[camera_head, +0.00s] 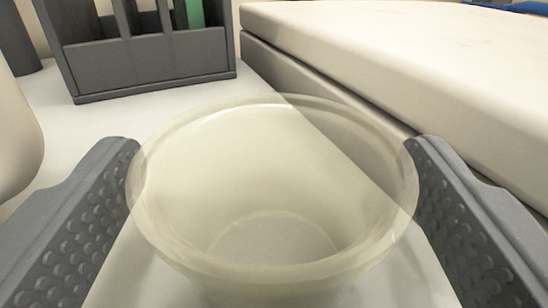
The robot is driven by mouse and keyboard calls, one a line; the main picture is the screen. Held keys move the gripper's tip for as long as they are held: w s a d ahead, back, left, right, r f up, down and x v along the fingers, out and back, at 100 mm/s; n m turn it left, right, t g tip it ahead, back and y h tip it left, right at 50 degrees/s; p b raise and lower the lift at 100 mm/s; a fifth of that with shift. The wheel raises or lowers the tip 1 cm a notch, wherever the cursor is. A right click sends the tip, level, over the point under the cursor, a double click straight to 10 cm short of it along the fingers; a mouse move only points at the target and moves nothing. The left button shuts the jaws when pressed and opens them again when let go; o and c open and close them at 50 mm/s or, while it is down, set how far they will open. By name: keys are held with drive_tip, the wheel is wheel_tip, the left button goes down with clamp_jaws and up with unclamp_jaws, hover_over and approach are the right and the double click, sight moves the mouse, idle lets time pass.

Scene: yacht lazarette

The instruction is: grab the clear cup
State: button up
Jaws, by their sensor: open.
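The clear cup (272,190) is a translucent, slightly yellowish cup with a wide round rim. It stands upright in the middle of the view, and looks empty. My gripper (275,205) is open, with one grey dimpled finger on the left of the cup and one on the right. The cup's rim reaches close to both fingertips and overlaps their inner edges in the picture. I cannot tell whether either finger touches it. The bottom of the cup's near side is cut off by the frame.
The cup is over a white surface (85,130). A dark grey slotted holder (150,62) with a green item (195,12) stands at the back left. A large cream cushion-like block (420,70) lies at the right. A pale rounded object (15,140) is at the left edge.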

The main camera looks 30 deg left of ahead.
drive_tip(key=shift+w+a, duration=0.25)
drive_tip(key=shift+w, duration=0.15)
drive_tip(key=shift+c, duration=0.3)
drive_tip(key=c, duration=1)
